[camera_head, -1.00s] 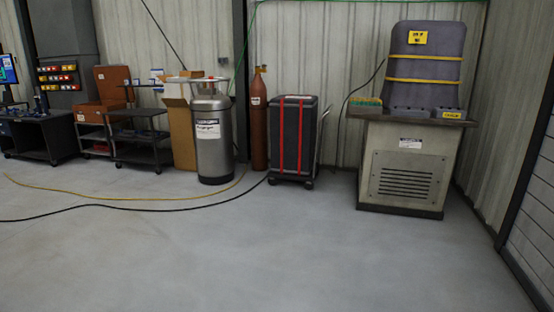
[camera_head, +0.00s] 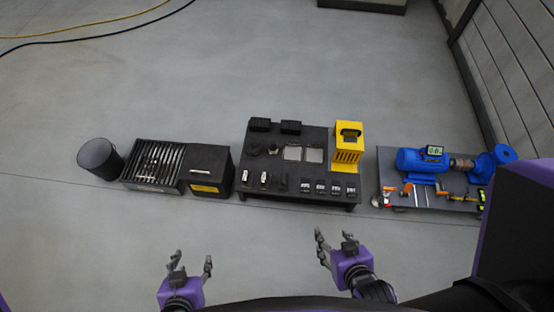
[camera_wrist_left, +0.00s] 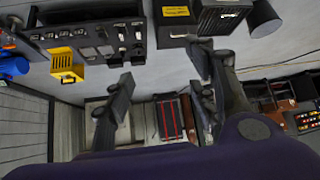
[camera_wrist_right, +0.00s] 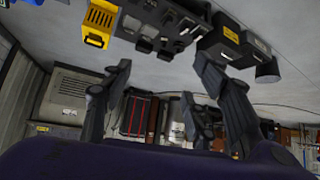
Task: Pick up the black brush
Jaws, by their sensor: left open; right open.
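No black brush can be told for certain. Several small dark items lie on a low black table (camera_head: 338,190) in the head view. Among them are two black blocks (camera_head: 260,124) (camera_head: 291,127) at the back edge and a small dark upright piece (camera_head: 281,183) near the front. They are too small to identify. My left gripper (camera_head: 190,262) is open and empty above the floor, in front of a black box. My right gripper (camera_head: 335,240) is open and empty, in front of the table's right part. Neither touches anything.
A yellow slotted box (camera_head: 347,155) stands at the table's right end. Left of the table are a black box (camera_head: 209,168), a slotted rack (camera_head: 155,163) and a dark bin (camera_head: 100,158). A blue pump (camera_head: 420,160) lies on a board at right.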

